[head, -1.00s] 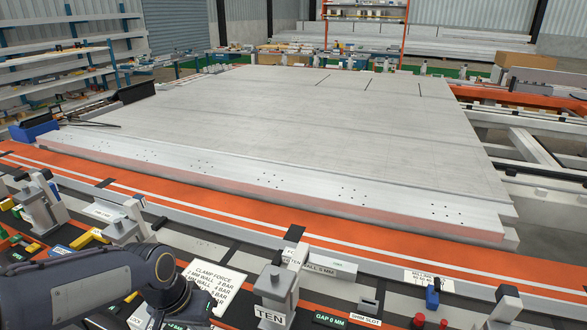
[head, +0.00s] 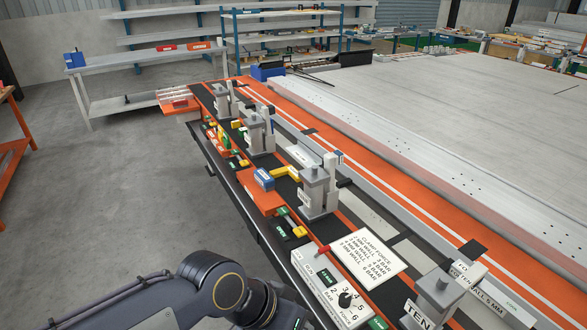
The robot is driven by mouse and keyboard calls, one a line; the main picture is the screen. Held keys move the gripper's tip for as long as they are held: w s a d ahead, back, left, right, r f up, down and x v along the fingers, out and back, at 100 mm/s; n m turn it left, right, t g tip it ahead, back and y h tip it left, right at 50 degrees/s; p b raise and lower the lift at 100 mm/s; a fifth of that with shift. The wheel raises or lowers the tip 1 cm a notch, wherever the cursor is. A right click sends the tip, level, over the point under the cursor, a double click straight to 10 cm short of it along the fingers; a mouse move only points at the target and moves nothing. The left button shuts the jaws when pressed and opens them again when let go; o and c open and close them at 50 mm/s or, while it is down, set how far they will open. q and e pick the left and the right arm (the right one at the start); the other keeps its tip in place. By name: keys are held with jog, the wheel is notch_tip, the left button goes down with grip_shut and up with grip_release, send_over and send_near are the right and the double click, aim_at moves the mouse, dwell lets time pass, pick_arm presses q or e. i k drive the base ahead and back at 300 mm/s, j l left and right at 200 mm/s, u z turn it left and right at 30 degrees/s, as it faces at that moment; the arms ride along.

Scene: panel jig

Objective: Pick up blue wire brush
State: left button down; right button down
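I cannot make out a blue wire brush for certain in the head view. A small blue block with a pale label (head: 264,179) sits by an orange plate (head: 265,201) on the near edge of the jig; it is too small to tell what it is. My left arm comes in at the bottom left, but its gripper is outside the picture. My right arm and gripper are not in view.
Several grey clamps (head: 318,190) stand along the jig's orange rail (head: 400,185). A control box with a dial (head: 340,292) and a clamp force sign (head: 362,258) are close by. A blue bin (head: 267,73) lies at the far end. Grey floor at left is open.

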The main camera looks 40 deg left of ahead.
aim_at(263, 179)
jog(key=u, duration=1.55)
jog(key=i+j+z, duration=0.1)
jog(key=z, duration=0.4)
jog(key=i+j+z, duration=0.15)
jog(key=z, duration=0.35)
jog(key=j+z, duration=0.2)
jog(key=z, duration=0.25)
jog(key=i+j+z, duration=0.15)
jog(key=j+z, duration=0.15)
jog(key=j, duration=0.65)
jog(key=i+j+z, duration=0.1)
jog(key=j+z, duration=0.25)
jog(key=j, duration=1.3)
